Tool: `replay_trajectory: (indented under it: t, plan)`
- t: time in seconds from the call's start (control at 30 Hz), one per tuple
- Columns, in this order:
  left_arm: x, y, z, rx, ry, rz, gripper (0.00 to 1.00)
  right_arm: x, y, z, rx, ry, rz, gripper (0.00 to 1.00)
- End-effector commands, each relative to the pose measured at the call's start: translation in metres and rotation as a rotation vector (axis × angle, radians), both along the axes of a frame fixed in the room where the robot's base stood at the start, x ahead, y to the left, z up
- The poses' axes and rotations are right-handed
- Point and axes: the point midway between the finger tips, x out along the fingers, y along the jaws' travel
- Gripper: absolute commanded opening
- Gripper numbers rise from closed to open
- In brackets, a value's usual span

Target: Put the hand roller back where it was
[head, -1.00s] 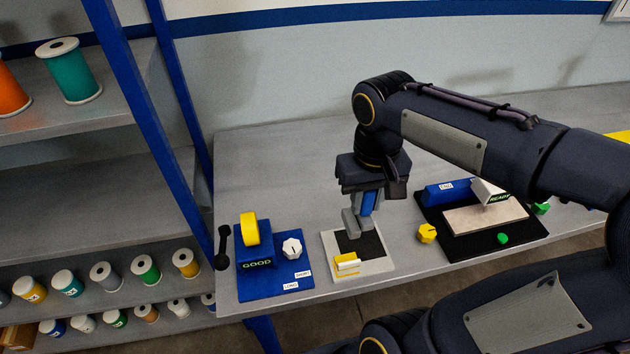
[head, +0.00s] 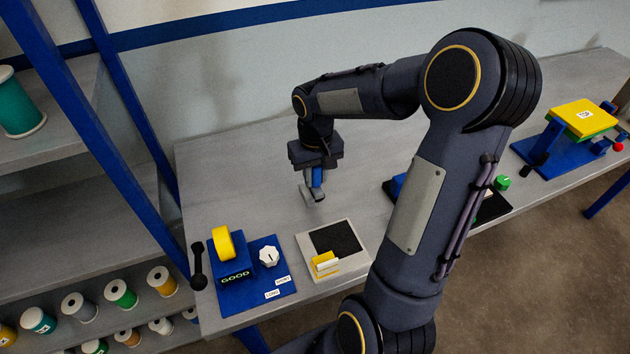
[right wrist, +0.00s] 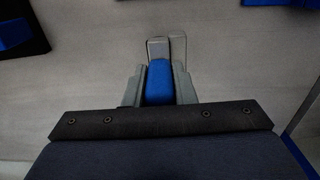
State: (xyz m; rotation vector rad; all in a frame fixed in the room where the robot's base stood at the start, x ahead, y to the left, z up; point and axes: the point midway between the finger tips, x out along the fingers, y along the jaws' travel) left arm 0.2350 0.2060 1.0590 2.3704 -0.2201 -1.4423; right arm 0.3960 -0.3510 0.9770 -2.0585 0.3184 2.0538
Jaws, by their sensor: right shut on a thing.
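The hand roller has a blue handle (head: 317,178) and a grey head (head: 308,194). My right gripper (head: 316,174) is shut on the blue handle, with the grey head hanging below the jaws, over the bare bench behind the pale plate. In the right wrist view the handle (right wrist: 159,85) sits between the two grey fingers and the grey head (right wrist: 165,48) shows beyond it. Whether the head touches the bench I cannot tell. The pale plate (head: 304,248) carries a dark square and a yellow and white piece. My left gripper is out of view.
A blue base (head: 262,289) with a yellow wheel, a GOOD sign and a white knob stands at left, a black piece (head: 198,266) beside it. A dark tray (head: 490,208) is mostly hidden by my right arm. A blue stand (head: 560,155) is at right. The bench's back is clear.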

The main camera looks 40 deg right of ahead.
Motion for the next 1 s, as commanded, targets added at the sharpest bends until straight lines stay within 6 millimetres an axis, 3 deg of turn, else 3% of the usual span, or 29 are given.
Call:
replay_trajectory:
  t: [0.3,0.7,0.73,0.87,1.0]
  plan:
    - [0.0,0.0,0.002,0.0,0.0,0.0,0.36,0.005,-0.002,-0.036,0.0,0.001,0.0,0.0]
    - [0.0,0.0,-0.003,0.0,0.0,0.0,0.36,0.005,-0.002,-0.042,0.0,-0.001,0.0,0.0]
    - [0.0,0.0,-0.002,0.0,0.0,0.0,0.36,0.005,-0.002,-0.041,0.0,0.0,0.0,0.26]
    - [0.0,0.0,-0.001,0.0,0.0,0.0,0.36,0.005,-0.002,-0.04,0.0,0.0,0.0,0.43]
    - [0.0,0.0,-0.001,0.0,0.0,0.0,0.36,0.005,-0.002,-0.04,0.0,0.0,0.0,0.45]
